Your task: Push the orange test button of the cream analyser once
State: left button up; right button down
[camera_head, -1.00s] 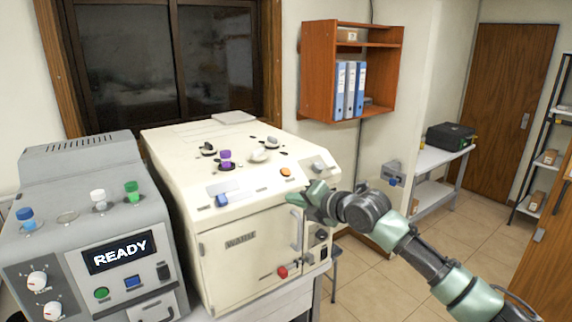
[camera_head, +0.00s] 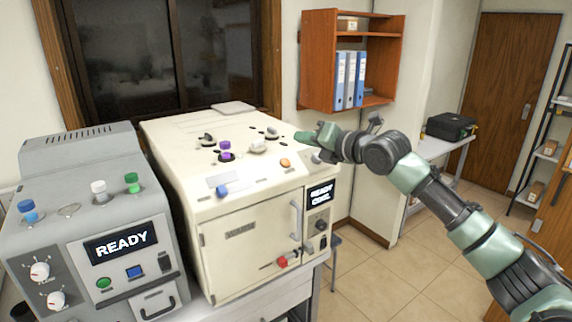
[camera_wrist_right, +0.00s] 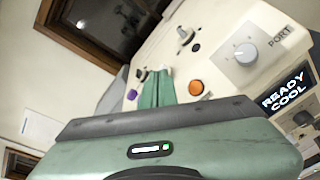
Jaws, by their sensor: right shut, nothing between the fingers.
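The cream analyser (camera_head: 214,262) stands on a bench at centre left. Its round orange test button (camera_head: 285,163) is on the sloped upper front panel, and also shows in the right wrist view (camera_wrist_right: 196,88), just right of the fingertips. My right gripper (camera_head: 299,136) is shut and empty, above the analyser's right side. In the head view its tips appear above and slightly right of the button, apart from it. In the right wrist view the green fingers (camera_wrist_right: 157,78) are together. The small display (camera_head: 321,193) reads "READY COOL". My left gripper is out of view.
A grey machine (camera_head: 60,180) with a "READY" screen stands close on the left. Purple, grey and white fittings sit on the analyser's top, near my fingers. A blue button (camera_head: 222,191) and grey knob (camera_wrist_right: 246,53) share the sloped panel. Open floor lies to the right.

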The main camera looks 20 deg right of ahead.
aim_at(286, 162)
jog(key=shift+w+a+f+b, duration=0.25)
jog(key=shift+w+f+b, duration=0.2)
jog(key=shift+w+f, duration=0.45)
jog(key=shift+w+a+f+b, duration=0.3)
jog(key=shift+w+f+b, duration=0.2)
jog(key=shift+f, duration=0.7)
jog(key=shift+w+a+f+b, duration=0.25)
jog(key=shift+w+f+b, duration=0.15)
jog(key=shift+w+f, duration=0.5)
jog(key=shift+s+f, duration=0.15)
jog(key=shift+f, duration=0.1)
jog(key=shift+f, duration=0.25)
jog(key=shift+w+a+f, duration=0.15)
jog(key=shift+w+f, duration=0.2)
jog(key=shift+f, duration=0.05)
dwell(0.4)
jog(key=shift+r, duration=0.1)
jog(key=shift+s+r, duration=0.45)
jog(key=shift+r, duration=0.15)
